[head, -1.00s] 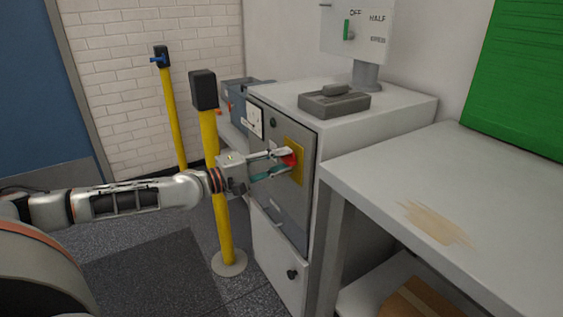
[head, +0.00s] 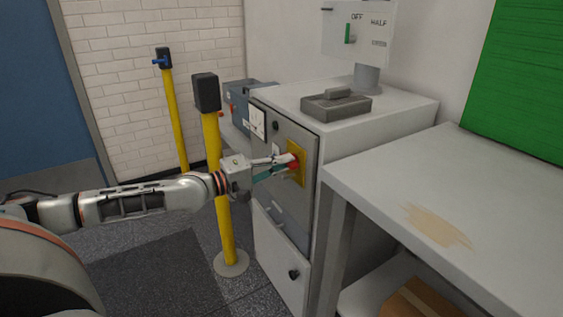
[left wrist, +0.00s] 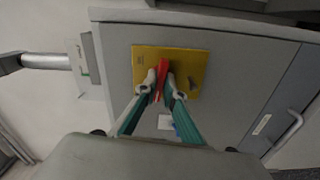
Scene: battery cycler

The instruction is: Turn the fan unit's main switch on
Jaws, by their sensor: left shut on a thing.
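The main switch is a red handle (head: 294,163) on a yellow plate (head: 302,172), set in the grey front panel of the fan unit cabinet (head: 285,200). In the left wrist view the red handle (left wrist: 163,72) stands out in front of the yellow plate (left wrist: 190,62) and is slightly tilted in the picture. My left gripper (head: 284,166) reaches in from the left and is shut on the handle; its two fingertips (left wrist: 161,84) sit on either side of it. The fingers partly cover the handle and plate. My right gripper is not in view.
Yellow posts (head: 223,190) stand left of the cabinet, one close to my left arm. A grey worktop (head: 380,170) adjoins on the right. A grey device (head: 337,104) sits on the cabinet top, and a sign marked OFF and HALF (head: 360,35) stands behind it.

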